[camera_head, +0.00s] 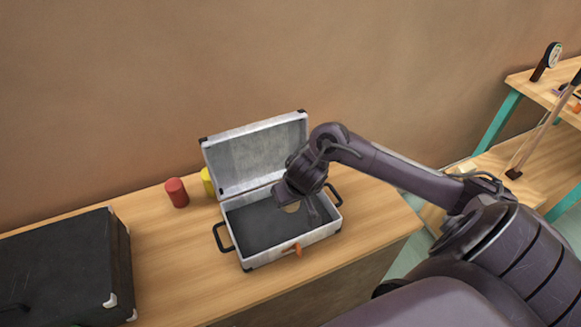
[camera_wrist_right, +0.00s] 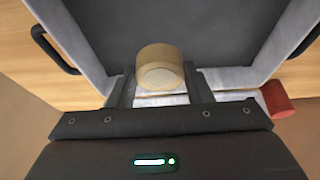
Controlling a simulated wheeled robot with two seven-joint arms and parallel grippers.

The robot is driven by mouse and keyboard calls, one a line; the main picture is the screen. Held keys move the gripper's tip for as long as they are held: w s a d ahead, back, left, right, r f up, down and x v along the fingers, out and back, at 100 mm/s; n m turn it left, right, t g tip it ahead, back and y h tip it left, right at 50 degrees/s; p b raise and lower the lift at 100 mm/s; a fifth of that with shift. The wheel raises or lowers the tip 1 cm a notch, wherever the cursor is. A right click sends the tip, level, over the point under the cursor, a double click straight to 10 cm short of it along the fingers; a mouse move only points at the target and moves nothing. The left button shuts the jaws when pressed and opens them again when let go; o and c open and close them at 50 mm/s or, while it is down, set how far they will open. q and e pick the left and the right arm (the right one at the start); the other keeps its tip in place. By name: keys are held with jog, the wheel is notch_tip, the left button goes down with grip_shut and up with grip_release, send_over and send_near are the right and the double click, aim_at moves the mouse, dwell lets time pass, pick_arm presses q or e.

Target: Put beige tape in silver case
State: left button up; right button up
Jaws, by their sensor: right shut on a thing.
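The silver case (camera_head: 232,246) stands open on the wooden table, its lid (camera_head: 257,152) raised at the back. My right gripper (camera_head: 295,207) is over the inside of the case, toward its right part. In the right wrist view, my right gripper (camera_wrist_right: 160,85) is shut on the beige tape (camera_wrist_right: 160,62), which sits between its two fingers. The tape also shows in the head view (camera_head: 291,207), mostly hidden by the gripper. The dark floor of the case (camera_wrist_right: 175,20) lies beneath it; I cannot tell whether the tape touches it. My left gripper is not in view.
A red cylinder (camera_head: 176,192) and a partly hidden yellow object (camera_head: 207,181) stand left of the lid. A black case (camera_head: 60,270) sits on the table at the left. An orange item (camera_head: 297,249) is at the silver case's front.

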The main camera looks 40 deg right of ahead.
aim_at(291, 217)
notch_tip(291, 217, down, 4)
jog(key=shift+f+b, duration=0.2)
jog(key=shift+b, duration=0.7)
jog(key=shift+f, duration=0.3)
jog(key=shift+f, duration=0.2)
jog(key=o, duration=1)
